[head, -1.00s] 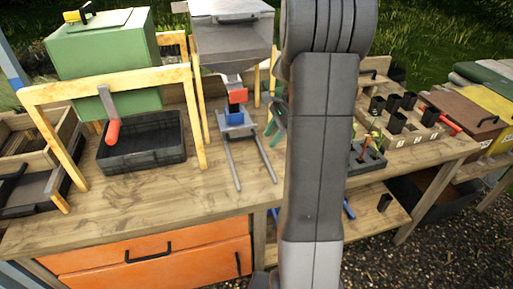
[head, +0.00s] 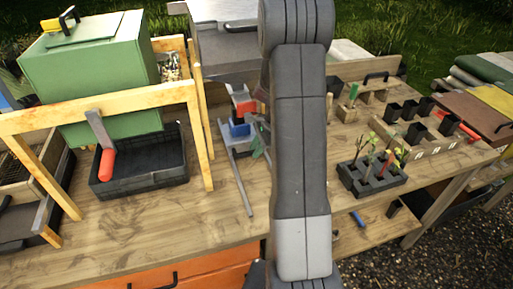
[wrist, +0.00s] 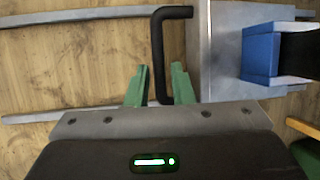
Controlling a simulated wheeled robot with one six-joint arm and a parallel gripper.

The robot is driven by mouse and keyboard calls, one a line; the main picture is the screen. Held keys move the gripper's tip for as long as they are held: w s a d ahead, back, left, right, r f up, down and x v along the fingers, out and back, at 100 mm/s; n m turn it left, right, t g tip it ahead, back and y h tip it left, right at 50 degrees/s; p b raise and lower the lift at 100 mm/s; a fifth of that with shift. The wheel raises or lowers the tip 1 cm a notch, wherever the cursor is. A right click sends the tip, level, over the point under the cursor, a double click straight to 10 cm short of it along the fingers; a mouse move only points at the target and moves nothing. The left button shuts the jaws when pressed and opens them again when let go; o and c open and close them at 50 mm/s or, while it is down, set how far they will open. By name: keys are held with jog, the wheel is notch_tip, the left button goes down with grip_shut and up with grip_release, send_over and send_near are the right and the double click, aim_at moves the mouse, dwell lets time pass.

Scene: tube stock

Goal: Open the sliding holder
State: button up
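The sliding holder (head: 237,150) is a grey metal carriage on two rails, under a grey hopper at the back middle of the bench. It carries a blue block (head: 240,130). In the wrist view the grey holder plate (wrist: 218,85) is at upper right with its blue block (wrist: 260,52), and a black bent handle (wrist: 172,12) stands out to its left. My gripper (wrist: 160,68) is open, its green fingers apart on either side of the handle's lower part. In the head view my gripper (head: 258,140) is beside the holder, partly hidden by my arm.
Two bare rails (wrist: 70,16) run left from the holder over the wooden bench. A black tray (head: 140,172) under a wooden frame stands left of the rails. A black seedling tray (head: 366,186) and wooden pot racks (head: 432,128) stand right of my arm.

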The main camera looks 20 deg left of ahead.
grip_shut()
jog(key=shift+d, duration=0.1)
jog(key=s+d+b, duration=0.1)
jog(key=s+d, duration=0.3)
jog(key=s, duration=0.2)
jog(key=s+d, duration=0.4)
jog(key=s, duration=0.1)
jog(key=s+d+b, duration=0.1)
jog(key=s+d, duration=0.4)
jog(key=s, duration=0.1)
jog(key=shift+s+b, duration=0.3)
jog(key=shift+o, duration=1.8)
grip_release()
jog(key=v, duration=1.4)
jog(key=shift+p, duration=0.4)
jog(key=x, duration=1.4)
jog(key=shift+b, duration=0.4)
